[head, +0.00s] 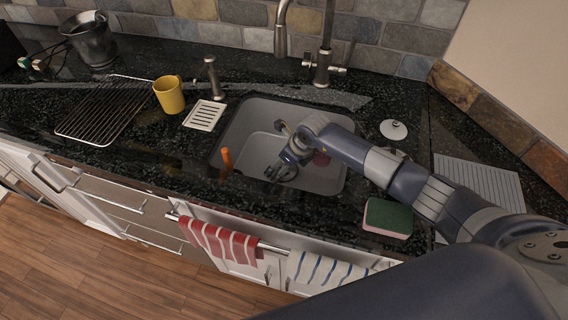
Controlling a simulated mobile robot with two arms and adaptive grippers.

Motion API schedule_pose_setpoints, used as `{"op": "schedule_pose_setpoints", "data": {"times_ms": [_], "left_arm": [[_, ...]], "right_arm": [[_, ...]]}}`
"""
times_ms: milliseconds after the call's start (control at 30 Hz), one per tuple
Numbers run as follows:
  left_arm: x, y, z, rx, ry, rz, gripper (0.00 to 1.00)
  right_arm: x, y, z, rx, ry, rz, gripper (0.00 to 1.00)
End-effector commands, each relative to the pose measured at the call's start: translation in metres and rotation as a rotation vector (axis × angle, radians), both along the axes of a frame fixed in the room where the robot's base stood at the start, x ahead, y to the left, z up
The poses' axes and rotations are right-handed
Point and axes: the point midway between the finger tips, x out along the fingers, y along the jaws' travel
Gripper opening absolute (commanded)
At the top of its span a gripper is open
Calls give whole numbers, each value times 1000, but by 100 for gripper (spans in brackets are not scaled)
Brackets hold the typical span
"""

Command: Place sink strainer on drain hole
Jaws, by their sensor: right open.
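My right arm reaches from the right into the grey sink basin (240,135). My right gripper (279,172) is low inside the basin, pointing down and left, open. I see nothing clearly held between its fingers. A white round disc with a small knob (394,131) lies flat on the counter right of the sink; I cannot tell whether it is the sink strainer. I cannot make out the drain hole; the gripper and forearm cover part of the basin floor. A small dark reddish thing (321,159) shows in the basin behind the wrist. My left gripper is not in view.
A faucet (323,70) stands behind the sink. A green sponge (388,217) lies at the front right under my arm, near a ribbed mat (480,180). A yellow mug (169,95), white slotted dish (205,115) and wire rack (103,110) stand left. An orange handle (227,159) is at the sink's left rim.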

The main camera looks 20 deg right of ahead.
Motion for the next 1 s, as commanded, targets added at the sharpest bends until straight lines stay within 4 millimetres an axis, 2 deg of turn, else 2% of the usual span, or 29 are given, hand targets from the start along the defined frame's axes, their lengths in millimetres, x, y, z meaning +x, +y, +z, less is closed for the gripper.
{"op": "schedule_pose_setpoints", "data": {"times_ms": [167, 333, 800, 1000], "left_arm": [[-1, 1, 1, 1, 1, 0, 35], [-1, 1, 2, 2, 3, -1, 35], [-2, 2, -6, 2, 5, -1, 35], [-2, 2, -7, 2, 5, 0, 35]], "right_arm": [[0, 0, 1, 0, 0, 0, 87], [-2, -3, 12, 0, -2, 0, 87], [-31, -21, 93, -1, -3, 1, 87], [-38, -25, 111, 0, -1, 1, 87]]}}
